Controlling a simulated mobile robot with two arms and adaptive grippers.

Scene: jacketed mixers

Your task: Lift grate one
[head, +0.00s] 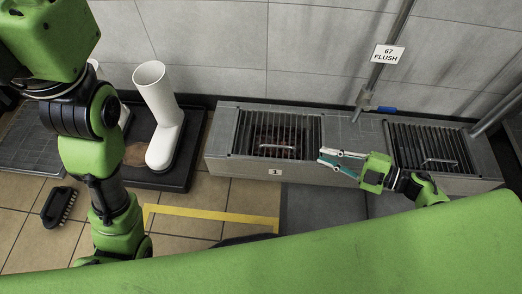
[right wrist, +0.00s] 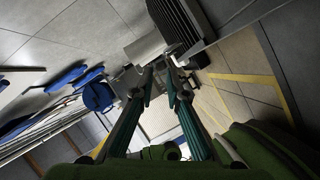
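Grate one (head: 240,137) is a dark barred grate set in the left opening of a low grey block, with a "1" label (head: 275,172) on the front face below it. A pale bar handle (head: 275,147) lies across its bars, and something reddish shows beneath. My right gripper (head: 321,156) is just right of the grate near its front right corner, fingers apart and pointing left, with nothing between them. The right wrist view shows its two teal fingers (right wrist: 160,70) apart and empty. My left arm comes down at the left; its gripper is not visible.
A second barred grate (head: 425,135) is at the right of the block. A pipe with a "67 FLUSH" sign (head: 388,54) rises between the grates, beside a blue lever (head: 387,109). White boots (head: 160,115) stand in a black tray. A brush (head: 59,206) lies on the tiles.

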